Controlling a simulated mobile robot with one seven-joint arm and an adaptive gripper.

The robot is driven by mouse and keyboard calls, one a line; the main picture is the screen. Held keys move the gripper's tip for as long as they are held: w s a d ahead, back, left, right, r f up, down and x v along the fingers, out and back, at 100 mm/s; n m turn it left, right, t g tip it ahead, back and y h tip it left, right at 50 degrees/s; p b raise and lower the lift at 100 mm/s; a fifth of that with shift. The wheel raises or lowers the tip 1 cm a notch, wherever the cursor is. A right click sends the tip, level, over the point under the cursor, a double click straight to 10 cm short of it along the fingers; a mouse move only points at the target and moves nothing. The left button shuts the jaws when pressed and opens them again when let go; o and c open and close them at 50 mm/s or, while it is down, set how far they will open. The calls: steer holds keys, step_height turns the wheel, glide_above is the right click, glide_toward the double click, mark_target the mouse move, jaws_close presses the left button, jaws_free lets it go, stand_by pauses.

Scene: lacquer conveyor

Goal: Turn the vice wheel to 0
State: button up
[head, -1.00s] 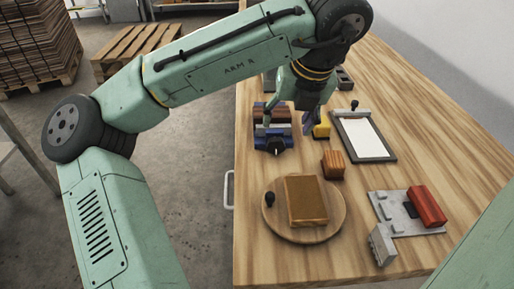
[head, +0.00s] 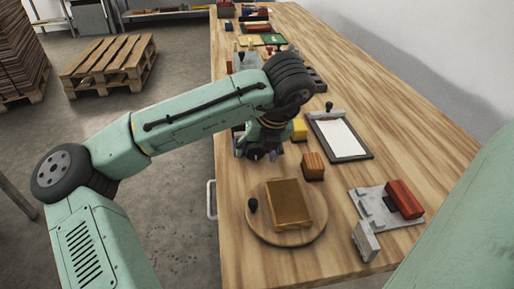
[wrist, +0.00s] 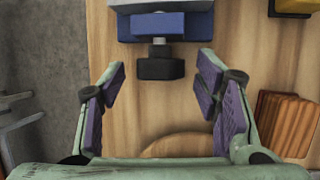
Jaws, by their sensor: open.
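The blue vice (wrist: 172,27) is at the top of the wrist view, with its dark wheel (wrist: 160,69) on a short grey screw facing me. My gripper (wrist: 161,82) is open, with a purple-padded finger on each side of the wheel. Gaps show between the wheel and both pads, and the wheel lies near the fingertips. In the head view my gripper (head: 258,154) is over the front of the vice, and my arm hides most of the vice. The dark wheel (head: 255,153) shows low between the fingers. I see no readable mark on the wheel.
A round wooden board (head: 312,235) with a brown block (head: 288,203) lies in front. An orange wooden block (head: 313,167), a yellow block (head: 299,129) and a clipboard (head: 340,138) lie to the right. A grey plate with a red block (head: 403,199) is front right.

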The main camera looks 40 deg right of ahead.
steer(key=c, duration=1.1)
steer(key=shift+c, duration=0.2)
steer(key=shift+w+a+g+h, duration=0.15)
steer(key=shift+g+h, duration=0.35)
steer(key=shift+h, duration=0.4)
steer(key=shift+w+a+f+n+g+h, duration=0.15)
steer(key=shift+n+g+h, duration=0.25)
steer(key=shift+g+h, duration=0.4)
steer(key=h+b, duration=0.1)
steer(key=g+h+b, duration=0.1)
steer(key=shift+w+a+f+n+h, duration=0.1)
steer(key=shift+a+f+n+h, duration=0.1)
steer(key=shift+n+h, duration=0.2)
steer(key=shift+a+r+g+h+b, duration=0.1)
steer(key=shift+g+h+b, duration=0.3)
steer(key=shift+h+b, duration=0.4)
steer(key=shift+r, duration=0.1)
